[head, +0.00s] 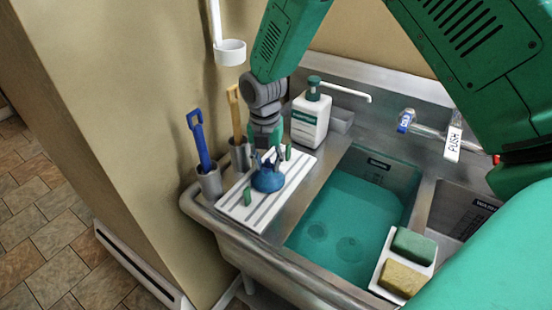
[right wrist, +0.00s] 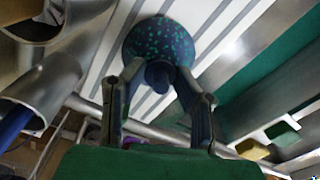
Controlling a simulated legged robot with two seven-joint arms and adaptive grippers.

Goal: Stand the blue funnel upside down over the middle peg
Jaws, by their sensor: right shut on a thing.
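The blue funnel (head: 268,181) is wide mouth down and spout up on the striped white drying rack (head: 238,212). One green peg (head: 247,196) shows at its near left and another green peg (head: 288,152) at its far right. The middle peg is not visible; the funnel stands between the two pegs and hides what is under it. My right gripper (head: 268,158) comes down from above and is shut on the funnel's spout. In the right wrist view the speckled funnel (right wrist: 158,38) lies between the fingertips (right wrist: 158,72). My left gripper is not in view.
Two metal cups hold a blue-handled tool (head: 200,140) and a yellow-handled tool (head: 235,112) left of the rack. A soap bottle (head: 310,118) stands behind it. A water-filled sink basin (head: 345,215) and a sponge holder (head: 378,280) are at the right.

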